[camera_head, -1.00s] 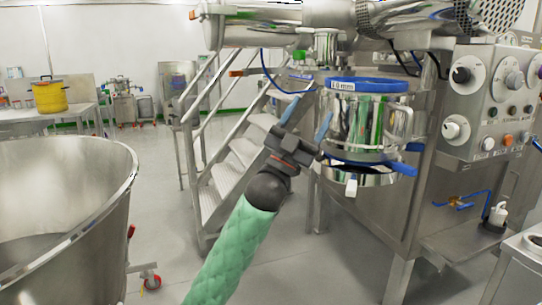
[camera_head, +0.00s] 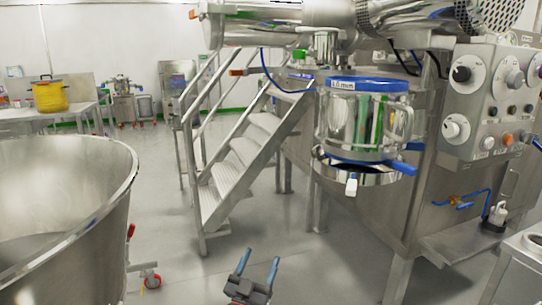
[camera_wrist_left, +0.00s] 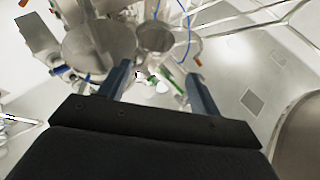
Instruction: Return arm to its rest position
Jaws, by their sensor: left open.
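My left gripper (camera_head: 258,266) is low at the bottom middle of the head view, with its two blue fingers spread apart and nothing between them. Its fingers also show in the left wrist view (camera_wrist_left: 158,84), open and empty. The arm behind it is out of the head view. The gripper is apart from the steel vessel with the blue lid (camera_head: 362,122), which hangs up and to the right of it on the machine. My right gripper is in neither view.
A large steel bowl (camera_head: 125,190) stands at the left. Metal steps (camera_head: 240,165) rise behind the gripper. The machine with its control panel (camera_head: 492,95) fills the right side. A yellow pot (camera_head: 49,97) stands on a back table. The grey floor (camera_head: 200,270) around the gripper is clear.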

